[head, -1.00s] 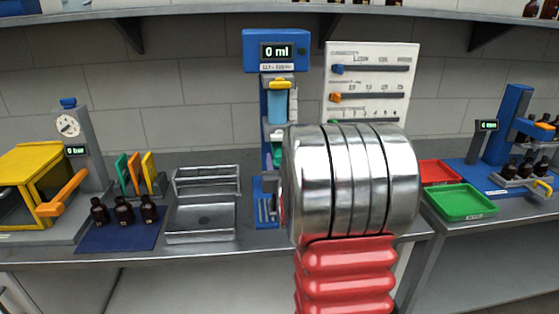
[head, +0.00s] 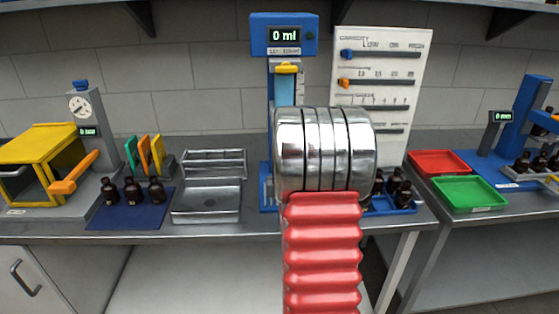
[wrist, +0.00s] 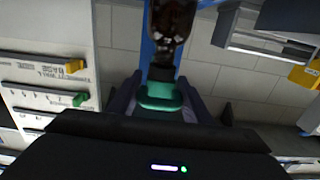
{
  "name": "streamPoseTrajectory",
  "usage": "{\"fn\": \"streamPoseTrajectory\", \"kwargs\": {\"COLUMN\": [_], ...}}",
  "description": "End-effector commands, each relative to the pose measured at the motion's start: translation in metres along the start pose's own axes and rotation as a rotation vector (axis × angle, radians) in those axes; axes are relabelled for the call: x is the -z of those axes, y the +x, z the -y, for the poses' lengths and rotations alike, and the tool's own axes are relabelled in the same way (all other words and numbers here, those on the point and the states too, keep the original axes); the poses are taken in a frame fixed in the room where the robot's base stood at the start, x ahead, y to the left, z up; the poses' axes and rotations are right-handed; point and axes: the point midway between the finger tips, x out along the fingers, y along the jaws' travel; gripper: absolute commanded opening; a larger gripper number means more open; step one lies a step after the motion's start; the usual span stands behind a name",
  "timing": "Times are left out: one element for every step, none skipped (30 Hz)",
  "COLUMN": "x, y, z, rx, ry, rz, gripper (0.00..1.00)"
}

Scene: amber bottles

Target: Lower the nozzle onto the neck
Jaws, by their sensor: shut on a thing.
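The filling station (head: 284,22), a blue column with a display reading 0 ml, stands at the back of the bench. Its lower part is hidden behind my arm in the head view. In the wrist view, which looks upside down, my gripper (wrist: 160,106) is shut on a green handle (wrist: 158,95), probably the nozzle's. An amber bottle (wrist: 172,20) stands at the station in front of the blue column, its neck (wrist: 162,70) close to the green handle. I cannot tell whether the nozzle touches the neck. The head view hides my gripper.
A blue mat (head: 130,210) with several bottles, a steel sink-like tray (head: 207,200) and a yellow-framed machine (head: 38,155) stand left. A white slider panel (head: 410,80) is behind. A blue tray (head: 400,210) with bottles, a red tray (head: 438,161) and a green tray (head: 470,196) lie right.

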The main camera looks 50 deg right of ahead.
Motion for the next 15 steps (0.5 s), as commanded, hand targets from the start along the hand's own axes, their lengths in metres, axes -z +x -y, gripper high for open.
{"fn": "streamPoseTrajectory", "kwargs": {"x": [-0.0030,-0.0031,-0.0032,-0.0033,-0.0034,-0.0036,-0.0037,-0.0039,-0.0040,-0.0040,-0.0038,-0.0036,-0.0034,-0.0032,-0.0029], "y": [-0.0012,-0.0013,-0.0015,-0.0016,-0.0018,-0.0019,-0.0020,-0.0021,-0.0022,-0.0022,-0.0021,-0.0020,-0.0019,-0.0018,-0.0017], "z": [-0.0047,-0.0047,-0.0047,-0.0048,-0.0049,-0.0050,-0.0051,-0.0052,-0.0052,-0.0051,-0.0050,-0.0047,-0.0045,-0.0044,-0.0041], "rx": [-0.010,-0.010,-0.010,-0.011,-0.011,-0.011,-0.011,-0.011,-0.011,-0.011,-0.011,-0.010,-0.010,-0.009,-0.009], "ry": [0.003,0.003,0.003,0.003,0.003,0.003,0.003,0.003,0.003,0.003,0.003,0.002,0.002,0.002,0.002], "rz": [0.005,0.005,0.006,0.006,0.006,0.007,0.007,0.008,0.008,0.008,0.008,0.007,0.007,0.006,0.006], "gripper": [0.04,0.04,0.04,0.04,0.04,0.04,0.04,0.04,0.47,0.49,0.51,0.53,0.53,0.53,0.53]}}
